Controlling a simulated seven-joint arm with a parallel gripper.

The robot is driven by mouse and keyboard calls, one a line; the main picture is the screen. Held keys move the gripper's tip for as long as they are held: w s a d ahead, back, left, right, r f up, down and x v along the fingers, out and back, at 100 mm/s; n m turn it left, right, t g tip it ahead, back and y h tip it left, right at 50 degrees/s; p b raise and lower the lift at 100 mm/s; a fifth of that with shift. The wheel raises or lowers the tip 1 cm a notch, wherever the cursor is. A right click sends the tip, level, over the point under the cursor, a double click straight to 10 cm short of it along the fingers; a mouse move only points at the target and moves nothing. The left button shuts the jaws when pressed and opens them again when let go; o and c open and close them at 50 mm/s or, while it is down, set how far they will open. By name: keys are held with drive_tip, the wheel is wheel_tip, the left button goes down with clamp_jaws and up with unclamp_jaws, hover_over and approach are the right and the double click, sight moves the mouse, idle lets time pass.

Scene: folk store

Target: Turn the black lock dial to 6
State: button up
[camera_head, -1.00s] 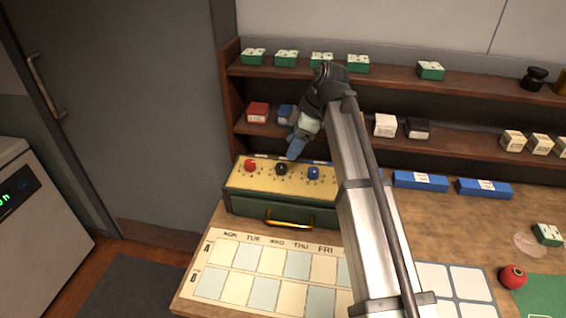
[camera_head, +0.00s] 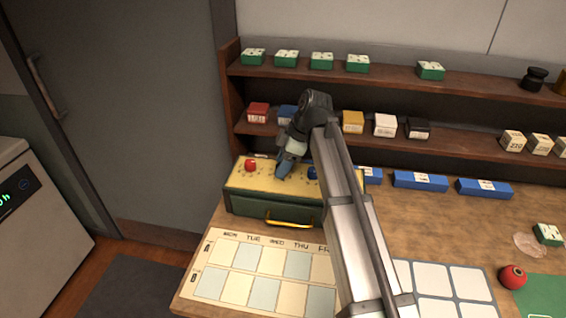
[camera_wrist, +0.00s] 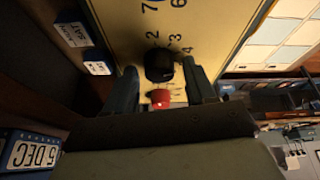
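The black lock dial (camera_wrist: 158,66) is the middle knob on the yellow top (camera_wrist: 215,22) of a green box (camera_head: 255,205). In the head view my gripper hides it. In the wrist view the dial lies between the two fingers of my gripper (camera_wrist: 160,72), which are open with a gap on each side. The gripper (camera_head: 282,172) points down at the box top. Printed numbers 2, 3 and 4 show near the dial. Its pointer direction is too dark to read. A red dial (camera_head: 250,165) and a blue dial (camera_head: 313,172) flank it.
A yellow handle (camera_head: 290,224) is on the box front. A wooden shelf (camera_head: 330,75) with small boxes stands behind. Blue boxes (camera_head: 420,181) lie to the right. A weekday chart (camera_head: 245,258) lies in front of the box.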

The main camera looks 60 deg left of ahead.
drive_tip(key=c, duration=0.9)
drive_tip(key=m+t+y, duration=0.1)
drive_tip(key=m, duration=0.3)
drive_tip(key=shift+s+d, duration=0.1)
drive_tip(key=m+t, duration=0.1)
drive_tip(key=m, duration=0.2)
drive_tip(key=shift+s+m+t+y, duration=0.1)
drive_tip(key=shift+m+t+y, duration=0.2)
drive_tip(key=shift+m+t, duration=0.1)
drive_tip(key=m+t, duration=0.1)
drive_tip(key=m, duration=0.3)
drive_tip(key=shift+t, duration=0.4)
drive_tip(key=shift+m+t, duration=0.6)
drive_tip(key=shift+m, duration=1.3)
drive_tip(key=shift+h, duration=0.4)
